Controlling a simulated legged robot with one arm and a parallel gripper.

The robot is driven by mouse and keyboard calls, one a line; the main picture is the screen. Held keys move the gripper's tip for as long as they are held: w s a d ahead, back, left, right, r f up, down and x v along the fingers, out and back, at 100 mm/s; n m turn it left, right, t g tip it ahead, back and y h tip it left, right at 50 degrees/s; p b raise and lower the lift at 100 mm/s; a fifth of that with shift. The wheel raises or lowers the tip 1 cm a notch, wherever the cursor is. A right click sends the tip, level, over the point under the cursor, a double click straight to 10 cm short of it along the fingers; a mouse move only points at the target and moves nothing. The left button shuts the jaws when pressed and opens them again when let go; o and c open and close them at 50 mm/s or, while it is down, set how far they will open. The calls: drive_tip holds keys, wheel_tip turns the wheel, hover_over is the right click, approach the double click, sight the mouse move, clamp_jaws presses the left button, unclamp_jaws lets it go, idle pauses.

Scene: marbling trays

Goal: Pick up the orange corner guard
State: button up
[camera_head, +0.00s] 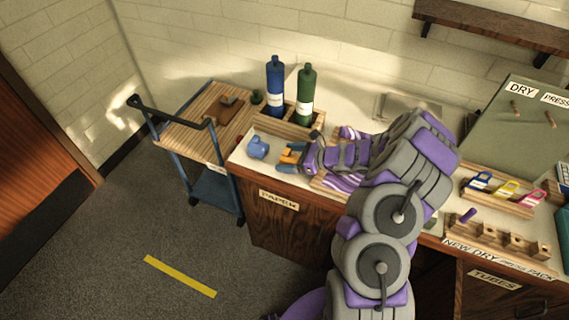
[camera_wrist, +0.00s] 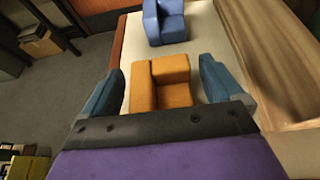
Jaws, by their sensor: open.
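The orange corner guard (camera_wrist: 160,85) lies on the light counter top, between the two blue fingers of my open gripper (camera_wrist: 163,86) in the wrist view. A gap shows between it and the right finger; the left finger is closer to it, and I cannot tell whether they touch. In the head view the orange corner guard (camera_head: 291,153) is partly hidden by my gripper (camera_head: 287,160), near the counter's left end. A similar blue corner guard (camera_wrist: 164,22) lies just beyond it, and also shows in the head view (camera_head: 258,147).
A blue bottle (camera_head: 275,88) and a green bottle (camera_head: 306,97) stand in a wooden holder (camera_head: 289,128) behind the guards. A wooden cart (camera_head: 182,135) stands left of the counter (camera_head: 240,158). Striped purple trays are partly under my arm.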

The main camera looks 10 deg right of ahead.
drive_tip(key=shift+w+d+f, duration=0.15)
drive_tip(key=shift+w+d, duration=0.1)
drive_tip(key=shift+d, duration=0.35)
drive_tip(key=shift+a, duration=1.05)
drive_tip(key=c, duration=0.3)
drive_tip(key=shift+a, duration=0.15)
drive_tip(key=shift+c, duration=1.4)
drive_tip(key=shift+d, duration=0.85)
drive_tip(key=c, duration=0.5)
